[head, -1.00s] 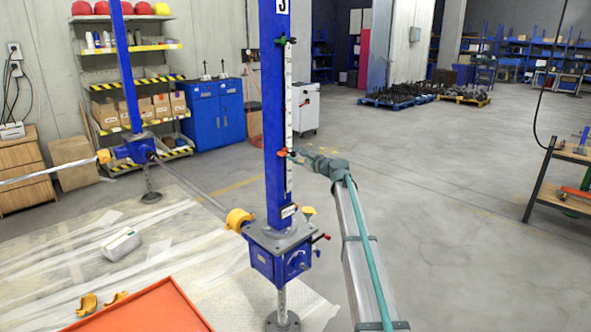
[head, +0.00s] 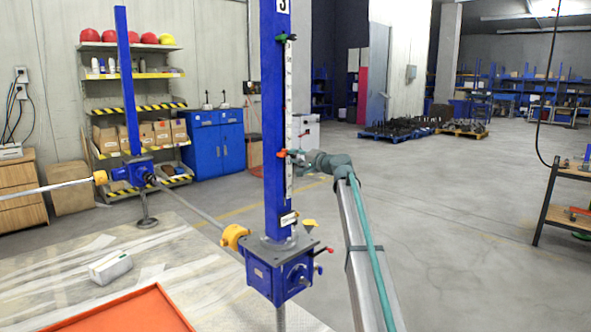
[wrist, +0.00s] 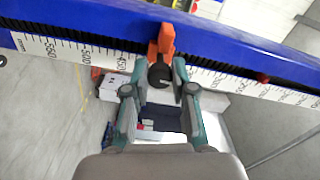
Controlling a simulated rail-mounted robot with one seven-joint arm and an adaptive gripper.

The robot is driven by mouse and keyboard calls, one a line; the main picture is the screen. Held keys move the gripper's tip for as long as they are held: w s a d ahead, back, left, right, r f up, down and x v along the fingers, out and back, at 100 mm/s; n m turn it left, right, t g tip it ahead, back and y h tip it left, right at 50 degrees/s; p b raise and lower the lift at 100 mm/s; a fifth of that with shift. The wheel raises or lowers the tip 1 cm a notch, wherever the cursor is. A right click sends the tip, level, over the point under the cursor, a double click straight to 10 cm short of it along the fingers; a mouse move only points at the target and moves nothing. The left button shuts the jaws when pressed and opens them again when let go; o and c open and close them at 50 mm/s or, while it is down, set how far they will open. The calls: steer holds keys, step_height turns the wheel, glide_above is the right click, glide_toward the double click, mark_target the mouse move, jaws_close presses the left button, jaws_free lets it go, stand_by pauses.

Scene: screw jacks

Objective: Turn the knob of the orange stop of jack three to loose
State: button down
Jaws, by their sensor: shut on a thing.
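Jack three is the near jack with the tall blue column (head: 277,100) marked 3 at its top and a white scale on its side. The orange stop (head: 281,154) sits on the column about halfway up; in the wrist view the orange stop (wrist: 165,40) straddles the column's edge by the scale. Its dark round knob (wrist: 159,75) faces the wrist camera. My gripper (wrist: 160,80) is shut on the knob, one finger on each side. In the head view my gripper (head: 298,158) reaches the stop from the right. The knob's exact turn position cannot be told.
A green stop (head: 281,38) sits higher on the column. Below are the jack's blue gearbox (head: 278,272), a yellow coupling (head: 234,236) and a shaft to a second jack (head: 132,172). An orange tray (head: 125,312) is at the lower left. Open floor lies to the right.

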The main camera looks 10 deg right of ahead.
steer(key=n+b, duration=1.1)
steer(key=b, duration=0.1)
steer(key=shift+f, duration=0.2)
stand_by(0.3)
steer(key=c, duration=0.9)
jaws_free()
steer(key=shift+c, duration=0.2)
steer(key=shift+r, duration=0.1)
steer(key=shift+d, duration=0.1)
steer(key=v, duration=1.2)
